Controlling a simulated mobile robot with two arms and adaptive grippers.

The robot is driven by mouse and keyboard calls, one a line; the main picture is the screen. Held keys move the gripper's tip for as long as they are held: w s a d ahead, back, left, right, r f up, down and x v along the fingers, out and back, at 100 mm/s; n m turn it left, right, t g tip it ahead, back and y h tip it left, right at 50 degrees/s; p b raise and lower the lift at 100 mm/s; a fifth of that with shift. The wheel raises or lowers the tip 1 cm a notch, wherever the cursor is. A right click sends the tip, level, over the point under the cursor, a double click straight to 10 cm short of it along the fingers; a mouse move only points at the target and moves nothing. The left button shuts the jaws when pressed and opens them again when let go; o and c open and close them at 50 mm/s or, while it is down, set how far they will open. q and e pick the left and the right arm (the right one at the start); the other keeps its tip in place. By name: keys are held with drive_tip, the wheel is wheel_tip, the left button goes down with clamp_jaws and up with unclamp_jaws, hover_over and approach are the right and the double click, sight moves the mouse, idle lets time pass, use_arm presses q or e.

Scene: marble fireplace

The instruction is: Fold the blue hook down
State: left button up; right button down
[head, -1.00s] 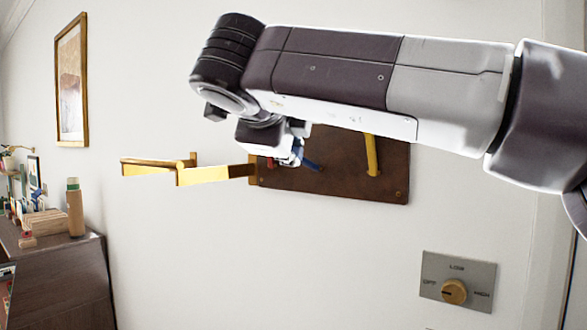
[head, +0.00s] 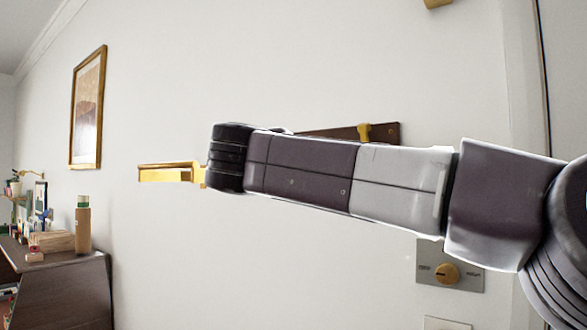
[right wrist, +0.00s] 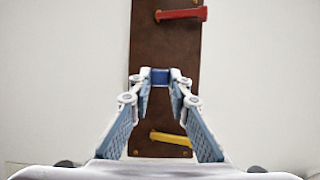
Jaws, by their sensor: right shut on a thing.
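The blue hook (right wrist: 160,76) shows in the right wrist view between the fingertips of my right gripper (right wrist: 160,80), on the brown board (right wrist: 165,50). The fingers are shut on it. A red hook (right wrist: 181,13) is above it in that view and a yellow hook (right wrist: 170,139) below it. In the head view my right arm covers most of the board (head: 385,132), the blue hook and the gripper. Only the board's top edge and the top of the yellow hook (head: 364,132) show there. My left gripper is not in view.
A gold bracket (head: 166,174) sticks out from the wall left of my right arm. A dial panel (head: 475,279) is below the arm. A framed picture (head: 88,108) hangs at left above a dark cabinet (head: 70,292) with a bottle (head: 83,227) and small items.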

drive_tip(key=shift+f, duration=0.15)
drive_tip(key=c, duration=2.1)
unclamp_jaws()
drive_tip(key=s, duration=0.4)
drive_tip(key=s+a, duration=0.1)
drive_tip(key=s, duration=0.3)
drive_tip(key=s+a, duration=0.1)
drive_tip(key=s, duration=0.2)
drive_tip(key=shift+s+a, duration=0.2)
drive_tip(key=shift+s, duration=0.2)
drive_tip(key=shift+f, duration=0.1)
